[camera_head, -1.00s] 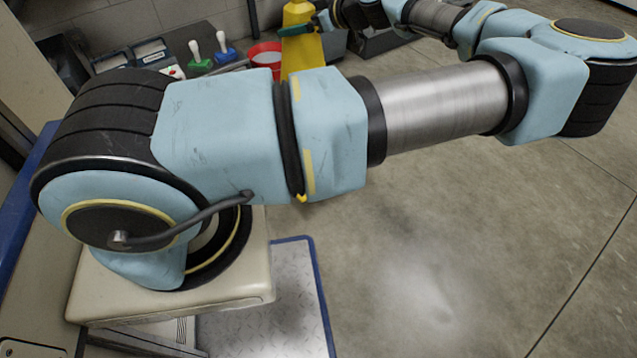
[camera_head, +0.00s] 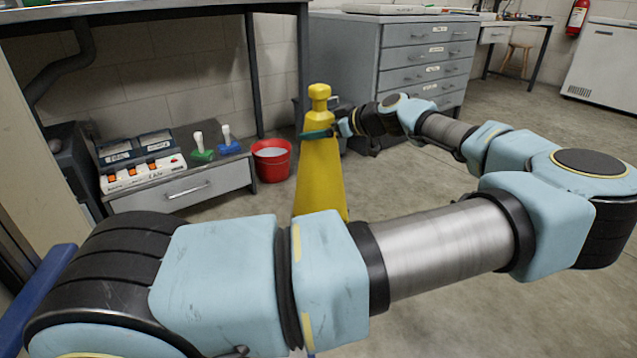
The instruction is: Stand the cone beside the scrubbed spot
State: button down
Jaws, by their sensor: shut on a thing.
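The yellow cone (camera_head: 320,180) stands upright in the middle of the head view, with a narrow neck and a knobbed top. My gripper (camera_head: 318,134) is shut on the cone just below its neck, reaching in from the right. My forearm hides the cone's base, so I cannot tell whether it touches the floor. The scrubbed spot does not show in the head view now; a paler patch of floor showed earlier.
A red bucket (camera_head: 271,160) stands behind the cone to the left. A low cabinet (camera_head: 185,188) carries a power strip (camera_head: 143,174), a green brush (camera_head: 202,152) and a blue brush (camera_head: 229,143). A grey drawer cabinet (camera_head: 425,60) stands behind. Floor at the right is open.

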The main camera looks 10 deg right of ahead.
notch_tip(320, 180, down, 9)
jog(key=shift+r+b, duration=0.15)
jog(key=shift+b, duration=1)
grip_release()
jog(key=p, duration=0.3)
send_near(318, 159)
jog(key=w+d, duration=0.1)
jog(key=w+d+f, duration=0.1)
jog(key=shift+w+f, duration=0.2)
jog(key=shift+w, duration=0.2)
